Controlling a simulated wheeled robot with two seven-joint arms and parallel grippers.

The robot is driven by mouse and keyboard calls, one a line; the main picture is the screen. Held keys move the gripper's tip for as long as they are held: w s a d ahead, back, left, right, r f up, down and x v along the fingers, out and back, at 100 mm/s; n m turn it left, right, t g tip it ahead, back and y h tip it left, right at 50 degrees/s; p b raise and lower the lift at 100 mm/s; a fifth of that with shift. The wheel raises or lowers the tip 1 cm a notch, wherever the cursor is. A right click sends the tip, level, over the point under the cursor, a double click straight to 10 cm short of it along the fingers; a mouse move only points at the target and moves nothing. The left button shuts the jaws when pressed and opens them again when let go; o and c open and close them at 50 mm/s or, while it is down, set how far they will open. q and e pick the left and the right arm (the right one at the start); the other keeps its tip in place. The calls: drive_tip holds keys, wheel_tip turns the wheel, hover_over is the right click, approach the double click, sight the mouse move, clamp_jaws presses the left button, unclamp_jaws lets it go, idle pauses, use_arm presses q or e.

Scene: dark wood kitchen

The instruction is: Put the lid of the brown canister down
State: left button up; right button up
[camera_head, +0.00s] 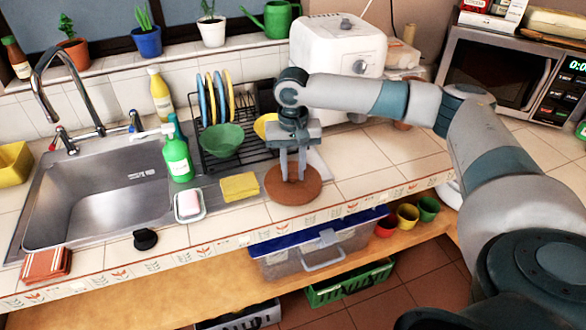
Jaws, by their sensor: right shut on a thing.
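The round brown lid (292,192) is level near the front edge of the tiled counter (232,222), right of the yellow sponge. My right gripper (292,178) points down from above and is shut on the lid at its middle. I cannot tell whether the lid touches the counter or hovers just above it. A small brown part (403,126) shows behind my right arm; I cannot tell if it belongs to the canister. My left gripper is out of view.
The yellow sponge (240,187) and a soap dish (189,207) lie left of the lid. A dish rack (240,160) with plates and a green bowl (222,140) stands behind. A white appliance (337,60) is farther back. Bare tiles (370,180) lie to the right.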

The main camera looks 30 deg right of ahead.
sight(293, 174)
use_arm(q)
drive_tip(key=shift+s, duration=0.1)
use_arm(e)
drive_tip(key=o, duration=1)
drive_tip(key=shift+r, duration=0.35)
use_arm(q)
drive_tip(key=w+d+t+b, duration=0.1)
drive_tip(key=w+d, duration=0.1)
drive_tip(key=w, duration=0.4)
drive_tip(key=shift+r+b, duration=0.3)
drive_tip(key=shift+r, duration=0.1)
use_arm(e)
drive_tip(key=shift+r, duration=5.75)
drive_tip(key=shift+o, duration=0.6)
